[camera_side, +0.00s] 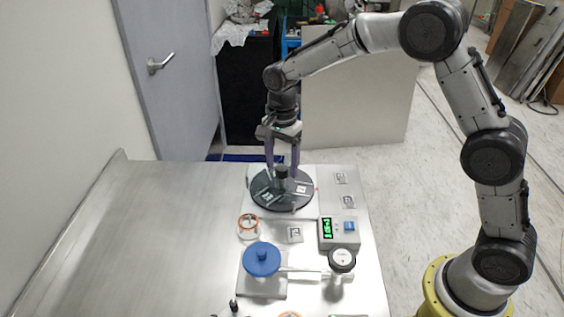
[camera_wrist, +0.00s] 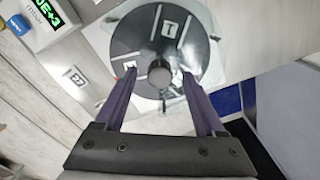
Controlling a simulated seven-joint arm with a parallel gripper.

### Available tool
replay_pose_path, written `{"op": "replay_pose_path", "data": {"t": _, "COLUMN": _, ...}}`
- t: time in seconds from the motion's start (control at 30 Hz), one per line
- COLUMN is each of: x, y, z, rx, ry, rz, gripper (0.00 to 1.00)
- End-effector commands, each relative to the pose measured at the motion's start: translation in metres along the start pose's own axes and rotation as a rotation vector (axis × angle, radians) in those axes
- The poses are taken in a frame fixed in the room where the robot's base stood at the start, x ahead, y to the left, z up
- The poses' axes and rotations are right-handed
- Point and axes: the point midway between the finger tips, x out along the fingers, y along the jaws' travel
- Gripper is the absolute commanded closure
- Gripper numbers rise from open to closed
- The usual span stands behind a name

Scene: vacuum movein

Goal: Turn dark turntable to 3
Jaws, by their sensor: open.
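The dark turntable (camera_side: 262,196) is a round black disc with a central knob (camera_side: 281,172) and white marker labels on top. It lies at the far end of the metal table in the side view. In the wrist view the turntable (camera_wrist: 199,62) fills the top middle, with its knob (camera_wrist: 159,74) below the disc's centre. My gripper (camera_side: 282,165) points down over the turntable. Its two purple fingers are open, one on each side of the knob, and the wrist view (camera_wrist: 161,72) shows gaps between fingers and knob. Whether the fingertips touch the disc, I cannot tell.
A box with a green display (camera_side: 327,229) and blue button stands nearer on the table. A blue round knob (camera_side: 262,259), a gauge (camera_side: 342,260) and an orange-rimmed ring (camera_side: 248,222) are nearby. The table's left side (camera_side: 150,240) is clear.

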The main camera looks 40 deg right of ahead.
Motion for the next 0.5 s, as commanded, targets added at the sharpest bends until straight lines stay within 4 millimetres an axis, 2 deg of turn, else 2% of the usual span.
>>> {"op": "replay_pose_path", "data": {"t": 0.03, "x": 0.0000, "y": 0.0001, "z": 0.0000, "rx": 0.000, "ry": 0.000, "rz": 0.000, "gripper": 0.28}}
{"op": "replay_pose_path", "data": {"t": 0.07, "x": -0.0001, "y": 0.0001, "z": 0.0000, "rx": 0.000, "ry": 0.000, "rz": 0.000, "gripper": 0.34}}
{"op": "replay_pose_path", "data": {"t": 0.43, "x": -0.0005, "y": 0.0001, "z": 0.0000, "rx": 0.000, "ry": 0.000, "rz": 0.000, "gripper": 1.00}}
{"op": "replay_pose_path", "data": {"t": 0.5, "x": -0.0005, "y": 0.0001, "z": 0.0000, "rx": 0.000, "ry": 0.000, "rz": 0.000, "gripper": 1.00}}
